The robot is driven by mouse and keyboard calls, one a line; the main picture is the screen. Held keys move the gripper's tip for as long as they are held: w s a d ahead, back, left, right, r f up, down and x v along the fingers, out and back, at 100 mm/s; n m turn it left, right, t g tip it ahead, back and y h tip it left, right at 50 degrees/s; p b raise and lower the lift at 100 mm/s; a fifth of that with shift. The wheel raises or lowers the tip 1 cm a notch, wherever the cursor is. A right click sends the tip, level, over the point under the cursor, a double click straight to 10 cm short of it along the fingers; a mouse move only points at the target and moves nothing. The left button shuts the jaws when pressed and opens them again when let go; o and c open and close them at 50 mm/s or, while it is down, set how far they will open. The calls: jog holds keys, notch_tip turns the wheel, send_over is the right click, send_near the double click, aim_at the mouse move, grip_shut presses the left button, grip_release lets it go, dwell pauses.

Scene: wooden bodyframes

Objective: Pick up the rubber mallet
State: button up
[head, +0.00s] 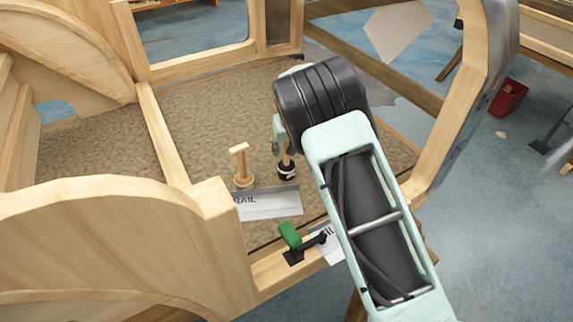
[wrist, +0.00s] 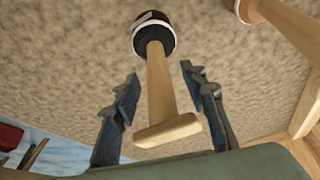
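The rubber mallet, with a black head (head: 287,172) and a light wooden handle, stands head-down on the brown carpeted floor of the wooden frame. In the wrist view its black head (wrist: 153,36) is at the top, and its handle (wrist: 160,85) rises toward the camera, ending in a wooden crosspiece. My gripper (wrist: 160,75) is open, with one finger on each side of the handle and a visible gap on both sides. In the head view my gripper (head: 280,148) is above the mallet, partly hidden by my arm.
A similar wooden-handled tool (head: 241,168) stands just left of the mallet. A sign reading "RAIL" (head: 268,203) lies in front. A green-handled clamp (head: 290,235) sits on the near wooden rail (head: 270,270). Wooden frame posts surround the floor. A red bin (head: 508,97) stands outside.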

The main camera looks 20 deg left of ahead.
jog(key=shift+c, duration=0.5)
grip_shut()
jog(key=shift+r, duration=0.1)
